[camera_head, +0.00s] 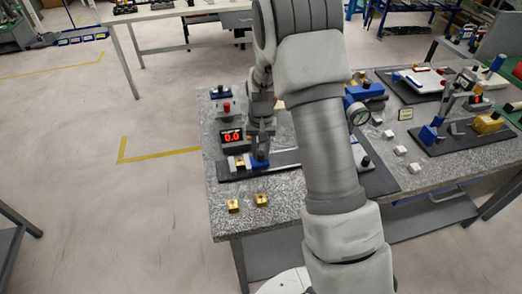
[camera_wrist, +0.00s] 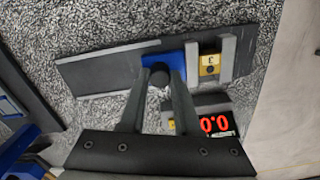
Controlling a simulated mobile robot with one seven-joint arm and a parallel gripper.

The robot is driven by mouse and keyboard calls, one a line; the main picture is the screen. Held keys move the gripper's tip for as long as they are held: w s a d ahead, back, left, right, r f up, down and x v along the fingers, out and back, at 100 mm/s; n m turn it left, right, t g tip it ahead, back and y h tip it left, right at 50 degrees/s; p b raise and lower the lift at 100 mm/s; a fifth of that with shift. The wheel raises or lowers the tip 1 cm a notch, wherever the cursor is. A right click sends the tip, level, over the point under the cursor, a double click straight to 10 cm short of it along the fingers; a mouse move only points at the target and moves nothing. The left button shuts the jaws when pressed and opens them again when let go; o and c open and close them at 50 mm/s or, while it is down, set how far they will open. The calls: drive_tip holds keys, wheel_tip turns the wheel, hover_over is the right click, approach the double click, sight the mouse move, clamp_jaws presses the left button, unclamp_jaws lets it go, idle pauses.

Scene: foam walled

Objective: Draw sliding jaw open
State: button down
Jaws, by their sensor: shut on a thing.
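The sliding jaw is a blue block (camera_wrist: 170,58) with a grey face plate and a dark round knob (camera_wrist: 158,78). It sits on a long dark base plate (camera_wrist: 95,73); its blue body also shows in the head view (camera_head: 260,162). My gripper (camera_wrist: 161,72) is shut on the knob, one finger on each side. A brass block (camera_wrist: 209,64) marked 3 stands between the sliding jaw's grey plate and the fixed grey jaw (camera_wrist: 228,58). Any gap beside the brass block is too small to tell. The gripper (camera_head: 261,140) reaches down from above in the head view.
A display (camera_head: 232,137) reading 0.0 stands beside the base plate. Two loose brass blocks (camera_head: 233,206) lie near the table's front edge. A box with a red button (camera_head: 226,107) stands behind the display. A dial gauge (camera_head: 359,115) and other fixtures stand to the right, partly behind my arm.

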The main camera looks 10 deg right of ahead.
drive_tip(key=shift+d, duration=0.1)
drive_tip(key=d, duration=0.3)
drive_tip(key=shift+d+b, duration=0.3)
drive_tip(key=shift+b, duration=0.05)
drive_tip(key=c, duration=0.6)
unclamp_jaws()
drive_tip(key=shift+a, duration=0.1)
wheel_tip(320, 180, up, 18)
drive_tip(key=shift+f+p, duration=0.2)
drive_tip(key=shift+p, duration=0.1)
drive_tip(key=s+a+r+n+t, duration=0.1)
drive_tip(key=s+a+r+t, duration=0.1)
drive_tip(key=s+r, duration=0.55)
drive_tip(key=s+a+r+n+t, duration=0.15)
drive_tip(key=s+r, duration=0.25)
drive_tip(key=s, duration=0.9)
drive_tip(key=s+f+t, duration=0.1)
drive_tip(key=s, duration=0.2)
drive_tip(key=s+t, duration=0.1)
drive_tip(key=s, duration=0.1)
drive_tip(key=shift+s+a+f+n, duration=0.1)
drive_tip(key=shift+s+f+n, duration=0.15)
drive_tip(key=shift+s+f, duration=0.15)
